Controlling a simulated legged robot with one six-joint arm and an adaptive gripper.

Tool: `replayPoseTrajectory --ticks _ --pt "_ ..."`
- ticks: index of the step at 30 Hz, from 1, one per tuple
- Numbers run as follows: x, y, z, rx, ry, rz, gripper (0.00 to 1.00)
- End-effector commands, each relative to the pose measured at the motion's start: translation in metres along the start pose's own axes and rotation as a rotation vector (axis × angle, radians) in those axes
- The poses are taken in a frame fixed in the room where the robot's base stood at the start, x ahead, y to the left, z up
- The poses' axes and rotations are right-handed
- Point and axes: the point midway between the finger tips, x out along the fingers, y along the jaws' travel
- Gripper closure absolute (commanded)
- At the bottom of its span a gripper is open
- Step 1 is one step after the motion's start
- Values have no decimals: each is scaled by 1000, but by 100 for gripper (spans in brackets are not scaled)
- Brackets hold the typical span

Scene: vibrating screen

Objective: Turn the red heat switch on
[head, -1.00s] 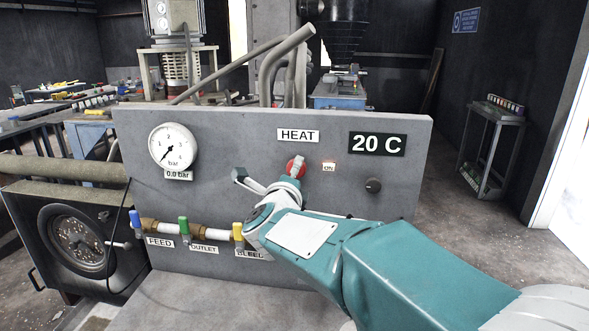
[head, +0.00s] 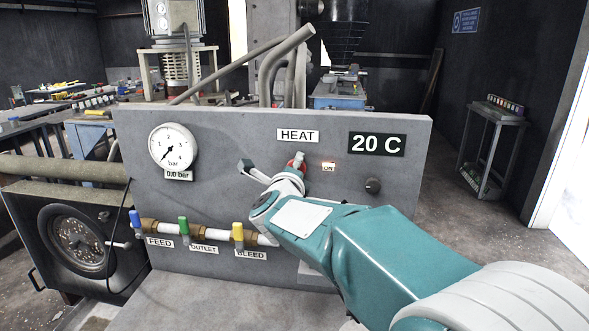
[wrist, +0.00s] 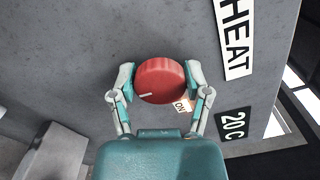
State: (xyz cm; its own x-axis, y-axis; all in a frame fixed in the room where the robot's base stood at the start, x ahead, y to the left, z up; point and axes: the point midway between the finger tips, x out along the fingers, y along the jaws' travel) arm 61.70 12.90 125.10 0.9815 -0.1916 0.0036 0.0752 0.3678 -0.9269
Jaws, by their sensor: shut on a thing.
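The red heat switch (head: 297,160) is a round red knob on the grey panel (head: 230,140), just below the HEAT label (head: 297,136). In the wrist view the red knob (wrist: 160,80) sits between the two fingers of my gripper (wrist: 158,78), one on each side, shut on it. A short white mark on the knob points toward the lower left of the wrist view. An ON label (head: 328,167) is right of the knob. It also shows beside the knob in the wrist view (wrist: 180,106). My wrist partly hides the knob in the head view.
A gauge (head: 173,147) is on the panel's left. Blue, green and yellow (head: 238,232) valve handles line a pipe at lower left, below my wrist.

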Motion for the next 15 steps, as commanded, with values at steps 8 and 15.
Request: replayPoseTrajectory --ticks 8,15 --pt "1 4 -1 -89 2 8 85" --pt "1 5 -1 -89 2 9 20"
